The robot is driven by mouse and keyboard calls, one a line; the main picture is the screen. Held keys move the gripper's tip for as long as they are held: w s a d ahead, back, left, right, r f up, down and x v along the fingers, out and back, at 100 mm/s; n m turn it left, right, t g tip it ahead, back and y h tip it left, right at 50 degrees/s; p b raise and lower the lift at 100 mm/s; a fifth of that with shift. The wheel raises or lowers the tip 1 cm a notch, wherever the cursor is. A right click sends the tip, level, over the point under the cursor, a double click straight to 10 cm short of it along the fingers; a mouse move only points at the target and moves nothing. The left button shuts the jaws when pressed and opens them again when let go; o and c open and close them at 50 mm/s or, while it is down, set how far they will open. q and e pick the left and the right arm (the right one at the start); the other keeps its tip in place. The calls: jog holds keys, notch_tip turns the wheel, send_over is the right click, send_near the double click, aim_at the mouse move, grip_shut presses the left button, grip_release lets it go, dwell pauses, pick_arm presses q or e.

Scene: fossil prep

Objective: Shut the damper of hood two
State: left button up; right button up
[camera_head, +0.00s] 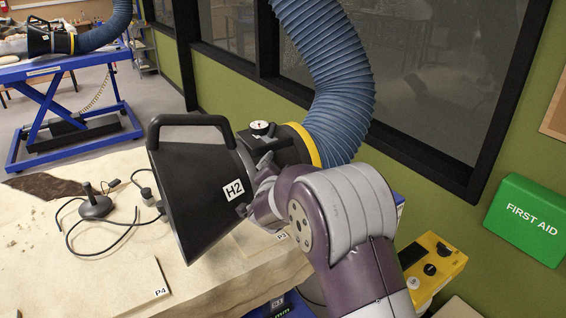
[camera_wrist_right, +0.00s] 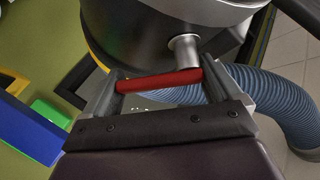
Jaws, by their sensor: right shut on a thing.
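Hood two (camera_head: 200,185) is a black cone marked H2, with a black loop handle on top and a yellow collar (camera_head: 303,145) where the blue hose (camera_head: 330,80) joins it. My right gripper (camera_head: 262,188) is at the hood's neck, and its fingers are mostly hidden by my arm in the head view. In the right wrist view the red damper lever (camera_wrist_right: 160,81) sits on a silver stem (camera_wrist_right: 185,52) coming from the dark neck. My right gripper (camera_wrist_right: 163,84) is shut on the lever, one finger at each end. My left gripper is not in view.
A yellow device (camera_head: 430,268) and a green first aid box (camera_head: 528,220) are to the right. A window wall stands close behind the hood.

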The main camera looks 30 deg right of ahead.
jog(key=m+g+p, duration=0.1)
jog(key=m+p, duration=0.1)
jog(key=a+m+g+p, duration=0.1)
jog(key=m+p, duration=0.1)
jog(key=p, duration=0.1)
jog(key=shift+s+r+g+h, duration=0.15)
jog(key=shift+g+h, duration=0.15)
jog(key=shift+g, duration=0.1)
jog(key=shift+a+f+m+g+p, duration=0.1)
jog(key=shift+f+m+g+p, duration=0.15)
jog(key=shift+m+g+p, duration=0.45)
jog(key=shift+s+f+m+p, duration=0.15)
jog(key=shift+m+p, duration=0.15)
jog(key=shift+p, duration=0.3)
jog(key=shift+a, duration=0.1)
jog(key=o, duration=1.2)
jog(key=b+v, duration=0.3)
jog(key=v, duration=0.9)
jog(key=shift+s+a, duration=0.1)
jog(key=shift+s, duration=0.1)
